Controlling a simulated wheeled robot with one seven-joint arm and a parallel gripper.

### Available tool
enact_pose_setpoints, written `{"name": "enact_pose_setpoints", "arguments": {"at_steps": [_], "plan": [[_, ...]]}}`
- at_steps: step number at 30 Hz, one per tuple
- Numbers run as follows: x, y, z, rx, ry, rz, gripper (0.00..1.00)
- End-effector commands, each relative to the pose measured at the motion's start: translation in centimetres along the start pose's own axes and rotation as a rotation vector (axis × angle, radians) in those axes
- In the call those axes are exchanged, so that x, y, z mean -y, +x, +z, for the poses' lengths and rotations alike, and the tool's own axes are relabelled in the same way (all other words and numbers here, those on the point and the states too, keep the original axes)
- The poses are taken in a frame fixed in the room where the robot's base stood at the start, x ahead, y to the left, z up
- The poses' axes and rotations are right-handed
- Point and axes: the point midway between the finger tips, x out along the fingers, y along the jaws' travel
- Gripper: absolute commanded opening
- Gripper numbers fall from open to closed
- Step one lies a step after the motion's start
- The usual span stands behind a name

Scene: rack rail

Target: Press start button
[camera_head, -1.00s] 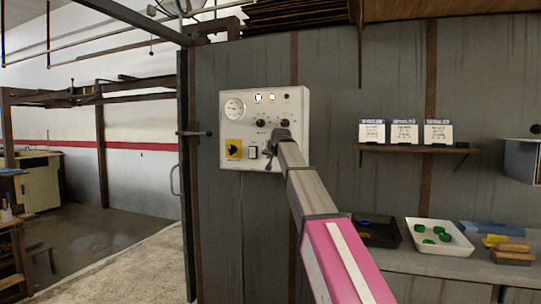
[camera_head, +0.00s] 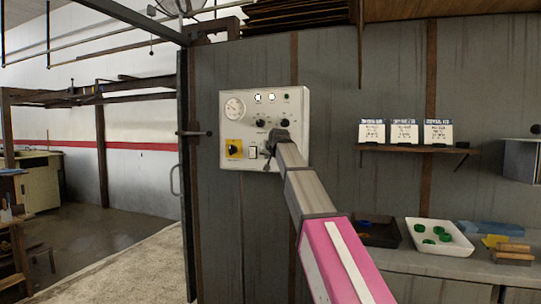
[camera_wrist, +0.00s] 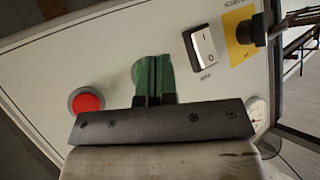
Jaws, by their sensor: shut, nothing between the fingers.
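The white control panel (camera_head: 235,125) hangs on the grey wall and also fills much of the wrist view (camera_wrist: 50,60). In the wrist view a green round button (camera_wrist: 136,70) shows only as a sliver beside and behind my fingers; its label is not visible. My gripper (camera_wrist: 155,58) is shut and empty, its green-looking fingertips over or very close to that button. I cannot tell whether they touch it. In the head view my gripper (camera_head: 268,151) is in front of the panel's lower right part and hides the buttons there.
A red round button (camera_wrist: 86,102) is on one side of my fingers. A white rocker switch (camera_wrist: 204,45) and a black rotary switch on a yellow plate (camera_wrist: 247,30) are on the other side. A tray (camera_head: 462,248) with green pieces is on the bench at right.

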Motion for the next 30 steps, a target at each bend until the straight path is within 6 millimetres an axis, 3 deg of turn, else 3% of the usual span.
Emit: {"name": "enact_pose_setpoints", "arguments": {"at_steps": [15, 30], "plan": [[2.1, -3.1, 2.2, 0.0, 0.0, 0.0, 0.0], [2.2, -3.1, 2.2, 0.0, 0.0, 0.0, 0.0]]}}
